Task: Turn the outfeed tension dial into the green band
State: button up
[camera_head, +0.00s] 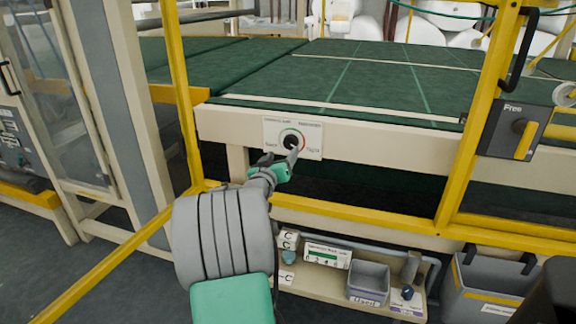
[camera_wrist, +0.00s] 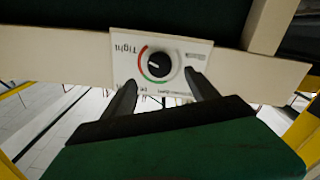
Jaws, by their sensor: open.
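The outfeed tension dial (camera_head: 291,142) is a black round knob on a white plate (camera_head: 311,150) fixed to the cream front beam. In the wrist view the dial (camera_wrist: 159,66) appears upside down, with a red arc on the "Tight" side and a green band below the knob. A pale mark on the knob seems to point left, toward the red arc; it is small. My gripper (camera_wrist: 160,77) is open, its dark fingers apart on either side below the dial. In the head view my gripper (camera_head: 279,157) is just below the dial, hiding the plate's lower edge. Contact is not visible.
Yellow guard posts and a rail (camera_head: 350,222) frame the opening below the beam. A "Free" switch box (camera_head: 510,130) with a yellow handle is at the right. A low shelf (camera_head: 335,292) holds a grey bin (camera_head: 368,282). Green conveyor belting (camera_head: 380,80) lies behind the beam.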

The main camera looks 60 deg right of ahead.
aim_at(289, 143)
jog(key=d, duration=0.5)
jog(key=w+d, duration=0.1)
jog(key=d, duration=0.1)
jog(key=shift+w+d+r, duration=0.1)
jog(key=shift+d+r, duration=0.1)
jog(key=shift+d, duration=0.1)
jog(key=shift+a, duration=0.15)
jog(key=c, duration=1.4)
